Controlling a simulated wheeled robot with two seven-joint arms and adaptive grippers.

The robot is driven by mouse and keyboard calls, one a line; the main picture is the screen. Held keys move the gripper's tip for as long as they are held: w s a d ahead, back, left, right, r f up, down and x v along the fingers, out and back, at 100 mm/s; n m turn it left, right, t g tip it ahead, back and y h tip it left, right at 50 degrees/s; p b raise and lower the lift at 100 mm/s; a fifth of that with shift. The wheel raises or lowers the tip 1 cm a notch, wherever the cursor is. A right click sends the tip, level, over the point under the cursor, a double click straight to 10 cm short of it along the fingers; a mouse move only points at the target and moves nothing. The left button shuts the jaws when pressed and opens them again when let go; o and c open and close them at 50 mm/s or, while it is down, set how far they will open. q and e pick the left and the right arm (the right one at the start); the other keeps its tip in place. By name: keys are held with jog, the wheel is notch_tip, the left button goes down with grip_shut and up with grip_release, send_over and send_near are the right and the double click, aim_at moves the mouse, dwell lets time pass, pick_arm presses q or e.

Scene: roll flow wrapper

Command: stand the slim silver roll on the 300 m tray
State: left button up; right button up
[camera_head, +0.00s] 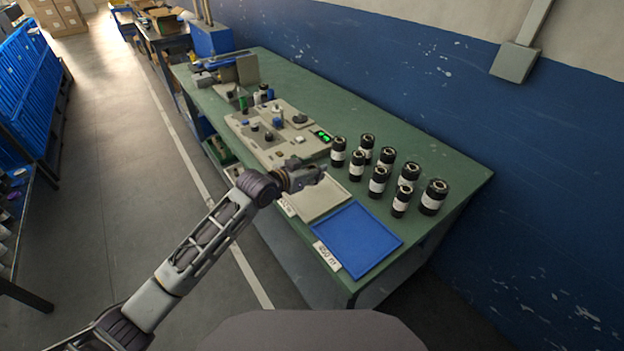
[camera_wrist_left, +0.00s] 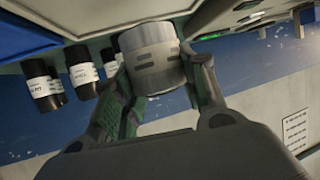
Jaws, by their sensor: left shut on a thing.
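My left gripper (camera_head: 304,177) is shut on the silver roll (camera_wrist_left: 150,52), a short grey cylinder gripped between both fingers in the left wrist view. In the head view the gripper hangs at the near edge of the green table, over the far end of the beige tray (camera_head: 322,203). The roll is mostly hidden there by the gripper. Whether the roll touches the tray is unclear. My right gripper is out of view.
Several black rolls with white bands (camera_head: 378,181) stand on the green table (camera_head: 455,175) to the right of the trays. A beige control panel (camera_head: 275,135) with knobs and a green display lies beyond the gripper. A blue wall runs along the back.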

pick_arm(q)
notch_tip(320, 180, down, 4)
jog(key=shift+r, duration=0.15)
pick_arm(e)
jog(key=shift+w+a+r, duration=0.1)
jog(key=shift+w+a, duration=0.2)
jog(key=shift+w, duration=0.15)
pick_arm(q)
jog(key=shift+f, duration=0.2)
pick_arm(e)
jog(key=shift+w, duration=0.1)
pick_arm(q)
jog(key=o, duration=1.1)
jog(key=shift+c, duration=0.2)
jog(key=shift+a+r, duration=0.1)
jog(key=shift+r, duration=0.05)
